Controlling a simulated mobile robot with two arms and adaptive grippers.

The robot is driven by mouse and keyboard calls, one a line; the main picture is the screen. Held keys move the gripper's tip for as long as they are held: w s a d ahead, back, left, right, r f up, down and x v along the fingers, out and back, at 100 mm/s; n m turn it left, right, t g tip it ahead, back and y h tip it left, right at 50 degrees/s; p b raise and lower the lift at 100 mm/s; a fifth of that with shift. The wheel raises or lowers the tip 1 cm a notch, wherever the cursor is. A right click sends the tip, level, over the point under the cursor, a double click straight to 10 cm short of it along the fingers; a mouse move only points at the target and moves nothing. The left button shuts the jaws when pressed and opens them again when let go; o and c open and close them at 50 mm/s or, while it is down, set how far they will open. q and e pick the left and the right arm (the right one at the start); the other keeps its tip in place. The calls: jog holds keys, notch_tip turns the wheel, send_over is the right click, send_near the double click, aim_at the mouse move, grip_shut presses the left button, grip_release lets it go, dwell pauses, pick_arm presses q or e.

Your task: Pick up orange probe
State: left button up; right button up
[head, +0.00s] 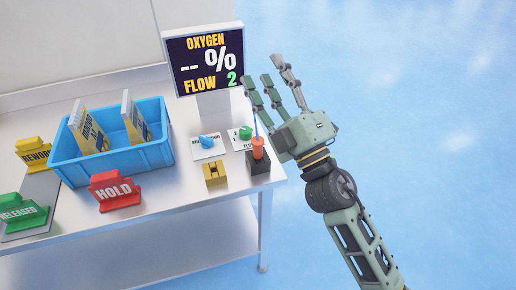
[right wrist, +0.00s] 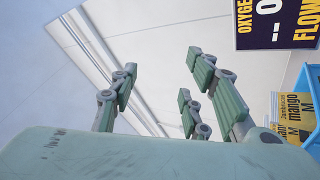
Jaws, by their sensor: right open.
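My left gripper is not in view.
A display (head: 208,62) reading OXYGEN and FLOW 2 stands behind the probe. A blue dial (head: 207,141), a green dial (head: 245,132) and a yellow block (head: 215,173) are close by. A blue bin (head: 152,153) holds pouches; a red HOLD sign (head: 115,190) stands before it.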

jog(key=s+a+f+n+g+y, duration=0.1)
jog(key=s+a+n+g+y, duration=0.25)
jog(key=a+n+g, duration=0.55)
jog(key=s+a+n+g+y, duration=0.2)
jog(key=a+n+g+y, duration=0.2)
jog(key=a+n+g, duration=0.5)
jog(key=n+h, duration=0.7)
jog(key=h, duration=1)
send_over(258, 143)
jog(key=s+d, duration=0.1)
jog(key=d, duration=0.1)
notch_tip(258, 143, down, 16)
jog(key=p+x, duration=0.1)
jog(key=x, duration=0.1)
jog(key=p+x, duration=0.1)
jog(key=x, duration=0.1)
jog(key=p+x, duration=0.1)
jog(key=x, duration=0.2)
jog(key=shift+s+a+r, duration=0.1)
jog(key=shift+s+a, duration=0.05)
jog(key=shift+a, duration=0.15)
jog(key=shift+f, duration=0.2)
grip_shut()
